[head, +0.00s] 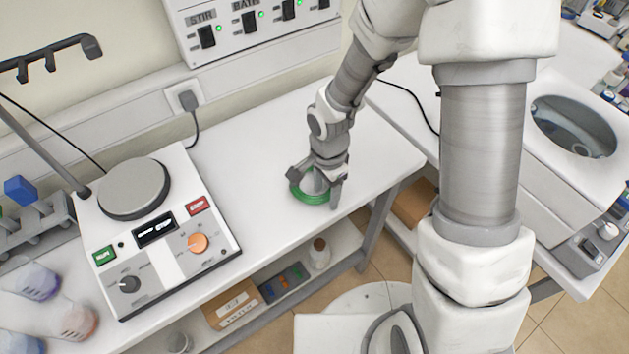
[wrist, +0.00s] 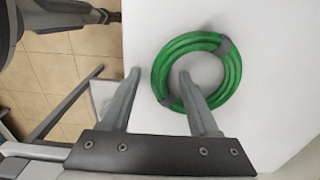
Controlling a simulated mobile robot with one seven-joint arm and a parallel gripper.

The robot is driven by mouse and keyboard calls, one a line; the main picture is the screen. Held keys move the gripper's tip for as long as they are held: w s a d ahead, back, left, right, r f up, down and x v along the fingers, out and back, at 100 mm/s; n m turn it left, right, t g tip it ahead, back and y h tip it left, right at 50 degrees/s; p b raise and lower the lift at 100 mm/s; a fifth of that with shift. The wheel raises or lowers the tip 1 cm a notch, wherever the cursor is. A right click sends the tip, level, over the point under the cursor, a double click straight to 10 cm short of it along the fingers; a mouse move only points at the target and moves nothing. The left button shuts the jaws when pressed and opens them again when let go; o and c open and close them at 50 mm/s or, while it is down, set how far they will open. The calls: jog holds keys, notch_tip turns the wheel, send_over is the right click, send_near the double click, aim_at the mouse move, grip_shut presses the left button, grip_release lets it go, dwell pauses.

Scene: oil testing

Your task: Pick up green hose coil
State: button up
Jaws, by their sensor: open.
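The green hose coil (head: 311,197) lies flat on the white bench top (head: 262,172), near its right end and front edge. In the wrist view the coil (wrist: 234,72) is a round green loop with grey bands at the upper right and lower left. My gripper (head: 320,200) is down over the coil in the head view. In the wrist view my gripper (wrist: 160,74) is open. Its right finger reaches over the lower left of the ring with its tip in the coil's opening. I cannot tell whether the fingers touch the coil.
A hotplate stirrer (head: 170,230) stands on the bench to the left. A wall socket with a plug (head: 188,100) and a switch panel (head: 255,25) are behind. A lower shelf holds a cardboard box (head: 232,303) and a bottle (head: 319,253). Bench top around the coil is clear.

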grip_shut()
jog(key=shift+r, duration=0.15)
dwell(0.4)
jog(key=shift+r, duration=0.65)
notch_tip(320, 180, up, 3)
jog(key=shift+w+f, duration=0.1)
jog(key=shift+f, duration=0.05)
jog(key=s+d+r, duration=0.6)
jog(key=s+d, duration=0.1)
jog(key=d, duration=0.2)
jog(key=shift+s+r+p, duration=0.25)
jog(key=shift+r+p, duration=0.1)
jog(key=shift+p, duration=0.1)
